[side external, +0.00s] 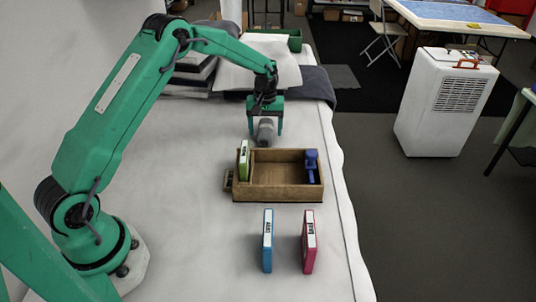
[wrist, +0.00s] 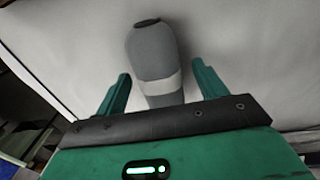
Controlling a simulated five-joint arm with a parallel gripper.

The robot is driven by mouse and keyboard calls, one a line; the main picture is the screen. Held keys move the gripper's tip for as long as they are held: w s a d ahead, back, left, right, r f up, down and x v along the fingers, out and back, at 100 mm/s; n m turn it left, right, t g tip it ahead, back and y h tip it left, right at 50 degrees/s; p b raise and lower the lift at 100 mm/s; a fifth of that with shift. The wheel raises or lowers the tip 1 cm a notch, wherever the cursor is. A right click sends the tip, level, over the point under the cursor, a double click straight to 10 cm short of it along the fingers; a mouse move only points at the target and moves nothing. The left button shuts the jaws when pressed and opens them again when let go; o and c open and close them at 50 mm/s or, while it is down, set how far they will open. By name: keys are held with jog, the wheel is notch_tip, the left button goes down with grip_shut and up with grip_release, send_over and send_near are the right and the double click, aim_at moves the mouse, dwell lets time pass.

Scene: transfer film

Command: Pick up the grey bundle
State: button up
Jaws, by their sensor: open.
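The grey bundle (wrist: 152,55) is a rolled grey cylinder with a pale band around it and a dark end. In the wrist view it lies between the two green fingers of my gripper (wrist: 160,92), with its far end reaching past the fingertips. A gap shows on each side of it, so the fingers are apart and open. In the side view the bundle (side external: 266,132) is below my gripper (side external: 265,128), just behind the wooden box. The fingers are on either side of it. Its underside is hidden, so I cannot tell whether it touches the table.
A wooden box (side external: 277,194) holds a green-and-white case (side external: 244,160) and a blue object (side external: 311,166). A blue case (side external: 268,240) and a pink case (side external: 308,241) stand in front of it. Grey folded cloths (side external: 190,75) lie behind.

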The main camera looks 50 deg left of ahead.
aim_at(266, 125)
jog(key=c, duration=1.1)
jog(key=shift+r, duration=0.45)
notch_tip(266, 125, up, 3)
jog(key=shift+r, duration=0.1)
jog(key=s+d+r, duration=0.4)
jog(key=d+r, duration=0.3)
jog(key=d, duration=0.4)
jog(key=shift+s, duration=0.15)
jog(key=shift+a, duration=0.1)
